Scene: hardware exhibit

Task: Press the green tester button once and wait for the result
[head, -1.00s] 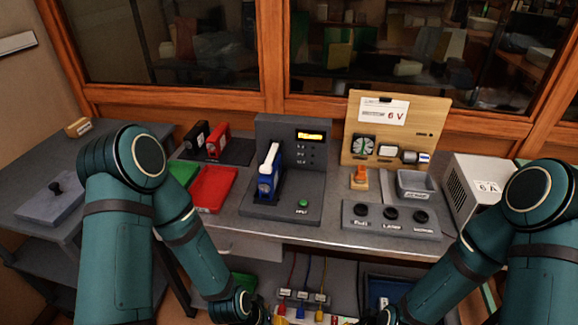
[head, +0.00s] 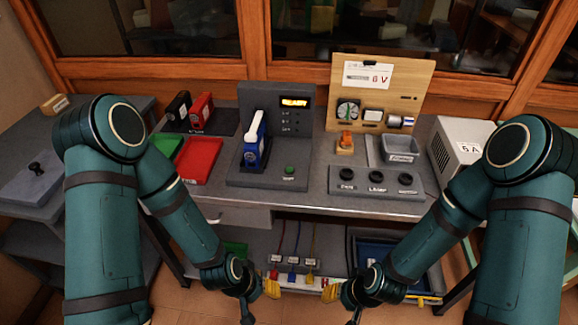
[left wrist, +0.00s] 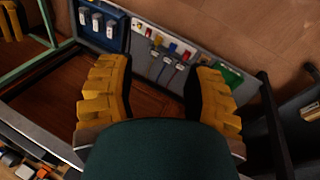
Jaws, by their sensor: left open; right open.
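The tester (head: 304,128) is a dark grey stand on the bench with a lit amber display (head: 294,102) that seems to read "READY". Its green button (head: 290,169) sits on the base at the front right. A blue and white battery-like block (head: 254,143) stands upright in the tester, left of the button. My left gripper (head: 258,290) is low in front of the bench, below and apart from the button. Its yellow fingers are spread and empty in the left wrist view (left wrist: 160,95). My right gripper (head: 342,295) is also low, right of the left one, open.
Red (head: 199,160) and green trays lie left of the tester, with black and red blocks behind. A wooden board (head: 385,92), a grey bin (head: 401,149) and a socket panel (head: 377,182) are on the right. A drawer (head: 233,217) and lower shelf sit below the bench top.

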